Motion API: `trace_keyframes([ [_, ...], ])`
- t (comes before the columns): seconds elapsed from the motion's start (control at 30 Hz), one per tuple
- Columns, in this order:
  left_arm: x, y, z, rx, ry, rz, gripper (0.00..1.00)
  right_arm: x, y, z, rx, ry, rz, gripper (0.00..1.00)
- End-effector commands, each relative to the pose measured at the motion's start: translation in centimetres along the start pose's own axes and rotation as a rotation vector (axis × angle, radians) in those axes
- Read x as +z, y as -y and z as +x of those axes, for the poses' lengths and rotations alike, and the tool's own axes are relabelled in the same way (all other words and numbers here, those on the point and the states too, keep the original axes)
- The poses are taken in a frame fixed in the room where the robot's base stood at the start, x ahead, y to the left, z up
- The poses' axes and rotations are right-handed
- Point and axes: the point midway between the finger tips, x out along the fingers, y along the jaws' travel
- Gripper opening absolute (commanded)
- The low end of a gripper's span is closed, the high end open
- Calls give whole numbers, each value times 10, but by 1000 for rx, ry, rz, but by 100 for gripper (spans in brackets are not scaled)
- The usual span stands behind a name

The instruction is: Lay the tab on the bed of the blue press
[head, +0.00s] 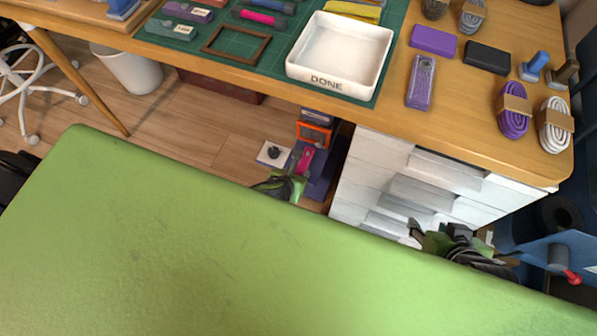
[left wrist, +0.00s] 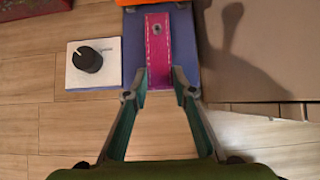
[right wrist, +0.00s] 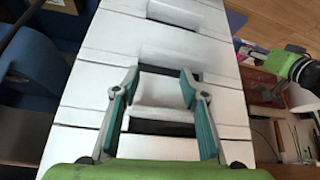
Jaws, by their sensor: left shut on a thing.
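My left gripper (head: 285,188) is shut on a magenta tab (left wrist: 158,48) with a small hole near its far end. The tab also shows in the head view (head: 304,160), held past the bench's far edge. Behind it is a blue-violet flat surface (left wrist: 129,48) with an orange-framed part (head: 314,134) at its far end. A gap between tab and surface is hard to judge. A blue object (head: 122,8) is cut off at the upper left. I cannot tell which part is the blue press. My right gripper (right wrist: 158,80) is open and empty before white drawers.
A green-topped surface (head: 180,250) fills the foreground. White drawers (head: 375,170) stand under the wooden desk (head: 470,110). The desk holds a white DONE tray (head: 340,55), a purple tab (head: 420,82) and cord bundles. A dial on a white plate (left wrist: 88,62) lies left of the blue-violet surface.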

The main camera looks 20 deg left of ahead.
Motion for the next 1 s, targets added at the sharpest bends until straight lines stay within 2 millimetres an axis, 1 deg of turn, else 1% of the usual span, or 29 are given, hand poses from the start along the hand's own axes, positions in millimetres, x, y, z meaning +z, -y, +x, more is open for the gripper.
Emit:
trace_keyframes([
  [0.27,0,0,-1,0,0,0,11,6,-1,-2,2,28,1,40],
  [1.0,-2,0,-2,0,0,0,11,31,-3,-8,6,123,5,40],
])
